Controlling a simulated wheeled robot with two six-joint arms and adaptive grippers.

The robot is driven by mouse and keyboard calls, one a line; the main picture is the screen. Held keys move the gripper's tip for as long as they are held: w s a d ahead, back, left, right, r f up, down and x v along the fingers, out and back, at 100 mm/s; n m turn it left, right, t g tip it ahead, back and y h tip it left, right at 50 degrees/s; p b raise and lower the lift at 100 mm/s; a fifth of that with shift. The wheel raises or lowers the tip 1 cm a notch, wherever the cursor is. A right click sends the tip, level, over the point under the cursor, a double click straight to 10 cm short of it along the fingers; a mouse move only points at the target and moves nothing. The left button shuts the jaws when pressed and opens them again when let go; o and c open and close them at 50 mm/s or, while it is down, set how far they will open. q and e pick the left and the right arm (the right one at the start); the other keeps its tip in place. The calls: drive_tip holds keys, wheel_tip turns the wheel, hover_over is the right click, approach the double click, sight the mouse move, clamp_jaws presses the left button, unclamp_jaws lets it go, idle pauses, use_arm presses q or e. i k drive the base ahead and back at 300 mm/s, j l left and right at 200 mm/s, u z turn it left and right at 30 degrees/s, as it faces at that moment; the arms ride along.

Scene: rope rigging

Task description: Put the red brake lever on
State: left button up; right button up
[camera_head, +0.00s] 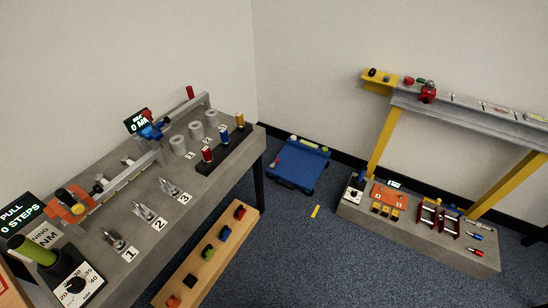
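A small red upright handle (190,92) stands at the far end of a grey rail on the left workbench (200,185). It may be the red brake lever, but it is too small to tell whether it is up or down. An orange device (72,203) with a yellow part and a black part is at the rail's near end. Neither of my grippers is in view.
Numbered metal cleats (143,211) line the bench front. Grey cylinders and coloured spools (223,134) stand behind. A wooden plank (206,258) holds coloured blocks. A blue cart (298,163) and a yellow-legged gantry (384,140) stand beyond. Carpet is open between the benches.

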sight(272, 166)
drive_tip(key=i+l+u, duration=0.1)
drive_tip(key=u, duration=0.75)
drive_tip(key=i+l+u, duration=0.25)
drive_tip(key=l+u, duration=0.25)
drive_tip(key=l, duration=0.65)
drive_tip(key=l+u, duration=0.5)
drive_tip(key=l, duration=0.65)
